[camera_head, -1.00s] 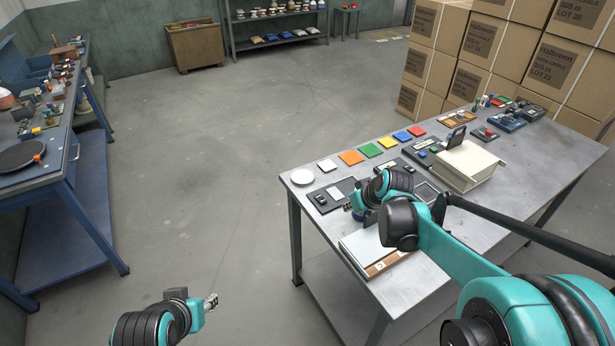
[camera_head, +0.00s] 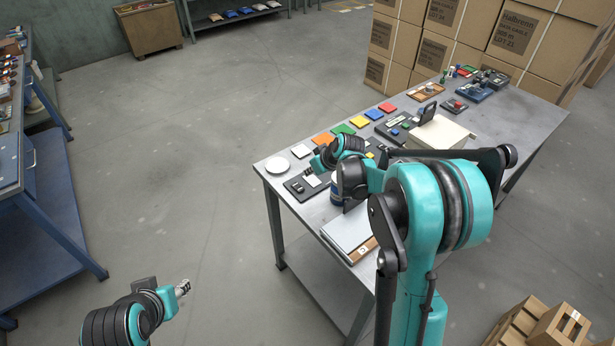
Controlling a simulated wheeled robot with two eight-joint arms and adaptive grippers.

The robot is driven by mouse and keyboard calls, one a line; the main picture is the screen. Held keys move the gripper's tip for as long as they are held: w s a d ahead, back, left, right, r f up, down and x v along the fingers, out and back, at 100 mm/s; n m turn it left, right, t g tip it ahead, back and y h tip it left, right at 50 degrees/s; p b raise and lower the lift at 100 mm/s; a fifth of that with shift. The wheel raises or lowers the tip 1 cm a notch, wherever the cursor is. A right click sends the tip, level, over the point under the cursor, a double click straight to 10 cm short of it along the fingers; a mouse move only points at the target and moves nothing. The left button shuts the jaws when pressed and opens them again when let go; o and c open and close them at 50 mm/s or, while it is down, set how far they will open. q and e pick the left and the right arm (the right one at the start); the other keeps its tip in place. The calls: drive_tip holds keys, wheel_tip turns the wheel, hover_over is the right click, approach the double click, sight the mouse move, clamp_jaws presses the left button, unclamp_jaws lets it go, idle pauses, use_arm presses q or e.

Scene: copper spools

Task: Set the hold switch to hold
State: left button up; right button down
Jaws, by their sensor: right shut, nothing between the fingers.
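A dark plate (camera_head: 292,190) with a small black switch-like part and a pale label lies at the left end of the grey table (camera_head: 270,165). It may carry the hold switch, but its lettering and setting are too small to read. My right gripper (camera_head: 309,171) is shut and empty, pointing down-left over the far right part of this plate. I cannot tell whether it touches. My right wrist and forearm hide what lies behind them. My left gripper (camera_head: 183,288) is over the floor at lower left, far from the table; its fingers are too small to judge.
A white round dish (camera_head: 277,163) and several coloured tiles (camera_head: 343,130) line the far edge. A white-and-brown flat box (camera_head: 350,232) lies at the near edge. A cream box (camera_head: 437,134) and other dark panels stand further right. Cartons (camera_head: 455,45) are stacked behind.

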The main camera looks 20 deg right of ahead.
drive_tip(key=b, duration=0.2)
hover_over(300, 189)
wheel_tip(300, 189, down, 8)
drive_tip(key=shift+s+d+r, duration=0.15)
drive_tip(key=shift+r, duration=0.1)
drive_tip(key=shift+s+d+f+b, duration=0.15)
drive_tip(key=shift+f+b, duration=0.1)
drive_tip(key=shift+f, duration=0.35)
drive_tip(key=shift+s+a+f+b, duration=0.1)
drive_tip(key=shift+f+b, duration=0.15)
drive_tip(key=shift+f, duration=0.3)
drive_tip(key=shift+s+d+f, duration=0.1)
drive_tip(key=shift+f, duration=0.4)
drive_tip(key=b, duration=0.1)
drive_tip(key=f+b, duration=0.1)
drive_tip(key=shift+s+f+t+b, duration=0.2)
drive_tip(key=shift+s+t+b, duration=0.1)
drive_tip(key=shift+t, duration=0.1)
drive_tip(key=shift+r, duration=0.3)
drive_tip(key=shift+w+p, duration=0.15)
drive_tip(key=shift+p, duration=0.15)
drive_tip(key=shift+r, duration=0.1)
